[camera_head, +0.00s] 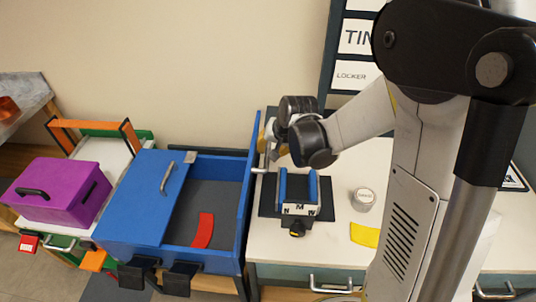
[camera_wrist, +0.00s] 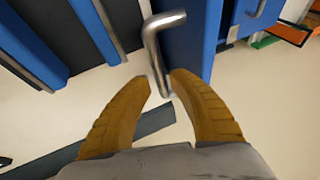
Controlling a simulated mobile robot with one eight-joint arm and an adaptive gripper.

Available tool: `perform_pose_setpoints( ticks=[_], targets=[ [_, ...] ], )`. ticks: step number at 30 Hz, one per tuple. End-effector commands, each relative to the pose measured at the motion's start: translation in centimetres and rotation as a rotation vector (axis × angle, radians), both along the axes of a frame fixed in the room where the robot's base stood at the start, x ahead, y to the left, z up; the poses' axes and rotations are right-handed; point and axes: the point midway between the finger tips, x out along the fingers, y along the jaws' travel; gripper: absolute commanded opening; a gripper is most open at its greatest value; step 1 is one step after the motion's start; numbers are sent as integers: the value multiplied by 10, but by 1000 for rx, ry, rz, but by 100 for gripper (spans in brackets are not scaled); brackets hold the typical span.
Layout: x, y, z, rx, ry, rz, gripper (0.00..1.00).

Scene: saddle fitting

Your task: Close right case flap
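The blue case (camera_head: 170,248) stands left of the white worktop. Its left flap (camera_head: 140,195) lies flat over the left part, with a metal handle on it. The right flap (camera_head: 250,190) stands upright, open, along the case's right side; it also shows as a blue panel in the wrist view (camera_wrist: 190,45). Its metal handle (camera_head: 259,171) sticks out towards the worktop. My gripper (camera_head: 266,142) is beside this flap, partly hidden by my wrist. In the wrist view its tan fingers (camera_wrist: 160,82) are apart, with the bent handle (camera_wrist: 153,50) reaching between their tips. Contact cannot be told.
A red piece (camera_head: 203,231) lies inside the case. A blue-sided block with lettered front (camera_head: 300,210) stands on the worktop close to my gripper. A small round tin (camera_head: 364,199) and yellow piece (camera_head: 365,235) are further right. A purple box (camera_head: 60,190) is left.

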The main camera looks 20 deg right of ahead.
Motion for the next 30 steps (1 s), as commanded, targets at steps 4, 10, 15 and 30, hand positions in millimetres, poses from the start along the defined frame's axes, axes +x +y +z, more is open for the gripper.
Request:
perform_pose_setpoints(
  ticks=[4,10,15,30],
  targets=[
    [7,2,-14,0,0,1,25],
    [9,2,-17,0,0,1,25],
    [9,2,-16,0,0,1,18],
    [12,4,-16,-8,4,2,0]
  ],
)
